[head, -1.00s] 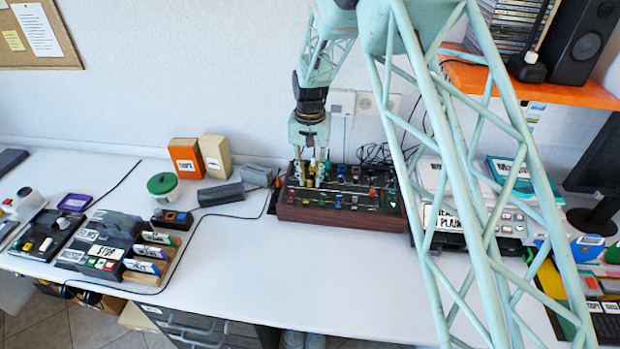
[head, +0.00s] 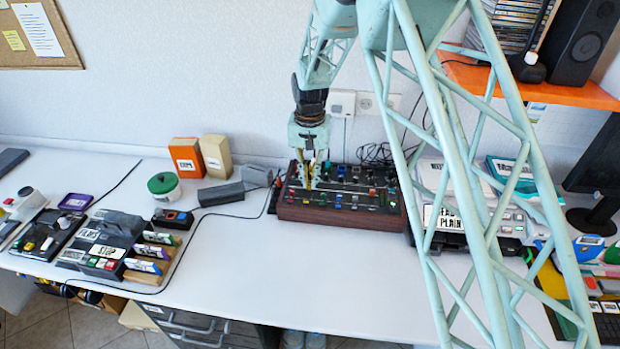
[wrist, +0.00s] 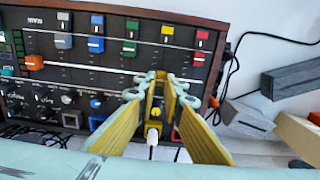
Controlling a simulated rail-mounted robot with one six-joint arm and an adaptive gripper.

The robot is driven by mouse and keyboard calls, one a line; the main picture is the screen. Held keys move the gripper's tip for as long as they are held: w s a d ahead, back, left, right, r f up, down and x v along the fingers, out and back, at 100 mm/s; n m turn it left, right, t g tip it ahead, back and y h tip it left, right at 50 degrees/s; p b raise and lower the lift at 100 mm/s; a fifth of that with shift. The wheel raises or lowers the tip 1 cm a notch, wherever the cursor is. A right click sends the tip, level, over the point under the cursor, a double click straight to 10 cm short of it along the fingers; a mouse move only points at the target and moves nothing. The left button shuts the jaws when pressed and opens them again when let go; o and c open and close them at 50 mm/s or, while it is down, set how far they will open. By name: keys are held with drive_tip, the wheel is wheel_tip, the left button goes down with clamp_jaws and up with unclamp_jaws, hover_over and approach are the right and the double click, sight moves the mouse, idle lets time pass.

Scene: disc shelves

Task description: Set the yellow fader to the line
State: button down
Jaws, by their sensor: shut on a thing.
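The dark control panel (head: 340,212) with wooden sides sits on the white desk against the wall. My gripper (head: 309,187) points down onto its left part. In the wrist view, my gripper (wrist: 160,84) has its yellow finger pads close together, shut on the yellow fader (wrist: 155,112), whose cap shows between them. The fingers hide much of its track, and I cannot tell where the cap lies against its line. A white-tipped toggle (wrist: 152,136) shows near the cap.
A grey (wrist: 64,40), a blue (wrist: 96,44) and a green (wrist: 130,49) slider cap stand along the panel. Grey blocks (head: 220,194) lie left of the panel. The desk in front is clear.

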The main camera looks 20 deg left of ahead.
sight(310, 183)
drive_tip(key=c, duration=2.7)
unclamp_jaws()
drive_tip(key=shift+r, duration=0.1)
drive_tip(key=shift+r, duration=5.9)
